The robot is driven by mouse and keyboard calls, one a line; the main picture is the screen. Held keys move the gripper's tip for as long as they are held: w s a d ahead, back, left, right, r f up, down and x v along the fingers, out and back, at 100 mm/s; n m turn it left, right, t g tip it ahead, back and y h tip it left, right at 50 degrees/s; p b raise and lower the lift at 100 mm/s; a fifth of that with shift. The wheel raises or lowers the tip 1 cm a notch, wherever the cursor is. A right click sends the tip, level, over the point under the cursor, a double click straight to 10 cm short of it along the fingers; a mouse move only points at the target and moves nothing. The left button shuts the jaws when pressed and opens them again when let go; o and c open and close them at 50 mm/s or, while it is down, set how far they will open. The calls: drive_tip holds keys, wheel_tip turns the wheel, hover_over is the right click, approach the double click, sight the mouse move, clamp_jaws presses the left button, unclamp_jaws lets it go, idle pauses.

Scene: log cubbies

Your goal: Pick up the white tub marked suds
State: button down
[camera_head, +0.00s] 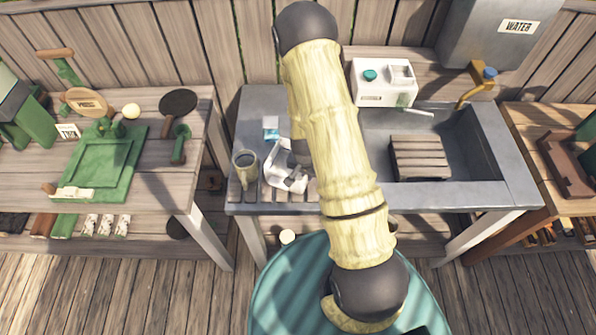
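My gripper (286,178) is a white shape over the left part of the grey sink counter (262,103), partly behind my pale arm. Its fingertips are too small to tell whether they are apart. A small white tub with a teal face (271,126) stands just behind and left of my gripper. A larger white container with a teal cap (384,84) stands on the wooden ledge behind the sink, apart from my gripper. I cannot read the marking on either, so I cannot tell which one says suds.
A dark mug (244,166) stands left of my gripper on a slatted strip. The sink basin holds a slatted wooden rack (418,158), with a brass tap (476,84) behind. A left bench (160,185) carries a green tray (97,170) and a black paddle (178,103).

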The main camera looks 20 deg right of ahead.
drive_tip(key=shift+w+a+r, duration=0.1)
drive_tip(key=shift+w+r, duration=0.1)
drive_tip(key=shift+r, duration=0.1)
drive_tip(key=r, duration=0.2)
drive_tip(key=r+b, duration=0.1)
drive_tip(key=r, duration=0.2)
drive_tip(key=r+b, duration=0.1)
drive_tip(key=r, duration=0.2)
drive_tip(key=shift+s+r, duration=0.15)
drive_tip(key=shift+s, duration=0.15)
drive_tip(key=shift+r, duration=0.6)
drive_tip(key=shift+w, duration=0.1)
